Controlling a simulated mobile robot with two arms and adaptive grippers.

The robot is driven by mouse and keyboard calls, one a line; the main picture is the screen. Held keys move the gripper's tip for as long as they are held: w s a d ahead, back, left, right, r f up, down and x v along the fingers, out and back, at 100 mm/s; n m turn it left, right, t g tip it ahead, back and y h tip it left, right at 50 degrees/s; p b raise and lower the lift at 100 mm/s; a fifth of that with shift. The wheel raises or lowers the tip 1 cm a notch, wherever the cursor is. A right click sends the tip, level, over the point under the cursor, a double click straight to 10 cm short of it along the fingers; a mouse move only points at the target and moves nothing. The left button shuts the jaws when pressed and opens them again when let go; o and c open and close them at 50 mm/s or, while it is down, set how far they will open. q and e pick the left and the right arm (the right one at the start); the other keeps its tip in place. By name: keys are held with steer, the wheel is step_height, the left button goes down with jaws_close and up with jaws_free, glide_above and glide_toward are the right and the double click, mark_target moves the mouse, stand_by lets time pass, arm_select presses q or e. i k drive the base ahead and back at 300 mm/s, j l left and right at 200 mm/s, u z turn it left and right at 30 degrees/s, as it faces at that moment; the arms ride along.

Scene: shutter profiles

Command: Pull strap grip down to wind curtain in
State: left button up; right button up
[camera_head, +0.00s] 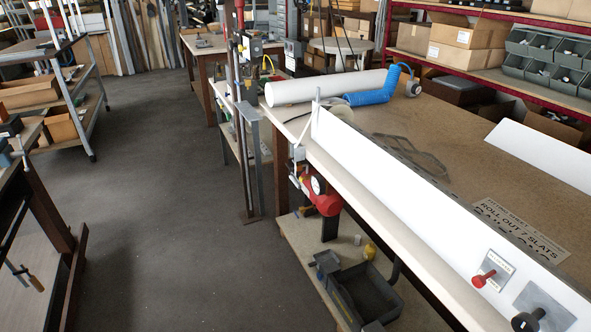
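A white roll (325,87) lies across the far end of the bench. I cannot tell whether a curtain is wound on it. Neither of my grippers is in view.
A red lever (484,279) and a black knob (528,321) sit on the profile's front. A red device (322,200) hangs below the bench edge, above a dark bin (362,293). The floor (150,200) at left is clear.

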mark_target(297, 183)
steer(key=i+j, duration=0.1)
steer(key=i, duration=0.35)
steer(key=i+j+z, duration=0.1)
steer(key=i, duration=0.35)
steer(key=i+j+z, duration=0.1)
steer(key=i, duration=0.3)
steer(key=i+j, duration=0.2)
steer(key=i, duration=0.25)
steer(key=z, duration=2.4)
steer(key=u, duration=2.4)
steer(key=z, duration=0.65)
